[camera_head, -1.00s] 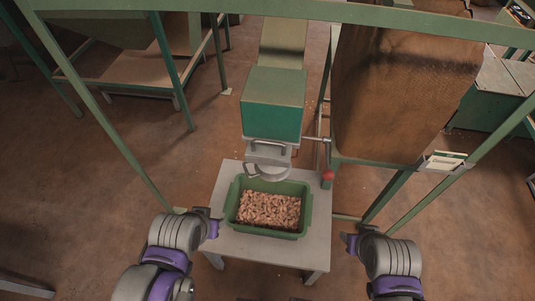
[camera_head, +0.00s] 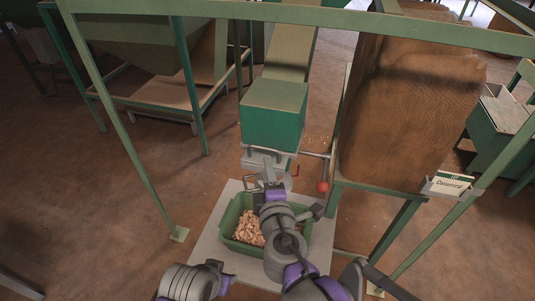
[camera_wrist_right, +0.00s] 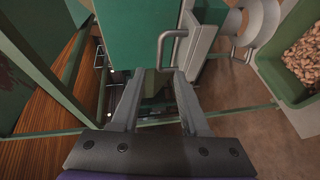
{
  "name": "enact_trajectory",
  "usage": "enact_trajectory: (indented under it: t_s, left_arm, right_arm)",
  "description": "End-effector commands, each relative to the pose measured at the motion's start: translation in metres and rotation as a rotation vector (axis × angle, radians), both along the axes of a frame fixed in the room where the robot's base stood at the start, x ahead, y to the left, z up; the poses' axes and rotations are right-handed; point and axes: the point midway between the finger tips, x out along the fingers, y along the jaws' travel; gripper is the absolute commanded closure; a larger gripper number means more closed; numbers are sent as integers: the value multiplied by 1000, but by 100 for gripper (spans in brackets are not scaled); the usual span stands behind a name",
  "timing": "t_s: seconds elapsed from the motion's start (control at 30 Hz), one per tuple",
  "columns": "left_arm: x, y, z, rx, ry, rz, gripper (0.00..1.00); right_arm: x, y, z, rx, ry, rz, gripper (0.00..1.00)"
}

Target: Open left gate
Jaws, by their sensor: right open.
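A green hopper box (camera_head: 274,114) stands at the end of a chute in the head view. Below it is a pale metal gate assembly (camera_head: 262,160), partly hidden by my right gripper. My right gripper (camera_head: 271,184) is open just in front of this assembly, above the green crate. In the right wrist view, a grey bar handle (camera_wrist_right: 166,46) stands just ahead of the open fingers (camera_wrist_right: 157,76), near the right fingertip. I cannot tell if they touch. My left gripper (camera_head: 226,283) is low at the bottom of the head view, away from the hopper; its jaws are unclear.
A red ball knob (camera_head: 323,187) is right of the gate. A large brown-sided bin (camera_head: 405,110) and green frame posts flank the space.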

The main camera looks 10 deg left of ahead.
Motion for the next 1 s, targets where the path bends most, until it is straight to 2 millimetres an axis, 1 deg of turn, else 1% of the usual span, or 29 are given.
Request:
enact_trajectory:
  t_s: [0.17,0.4,0.5,0.6,0.7,0.97,1.0]
  left_arm:
    - [0,0,-3,0,1,0,55]
    - [-1,0,-7,0,2,0,55]
    - [-1,0,-8,0,3,0,55]
    - [-1,0,-9,0,3,0,55]
    - [-1,0,-9,0,3,0,55]
    - [-1,0,-9,0,3,0,55]
    - [-1,0,-9,0,3,0,55]
  right_arm:
    - [26,9,-5,1,2,-4,55]
    - [68,24,-13,1,2,-5,55]
    - [81,28,-15,2,2,-6,55]
    - [89,32,-17,2,2,-6,55]
    - [93,34,-17,3,2,-5,55]
    - [94,34,-18,2,2,-6,55]
    - [94,34,-18,2,2,-6,59]
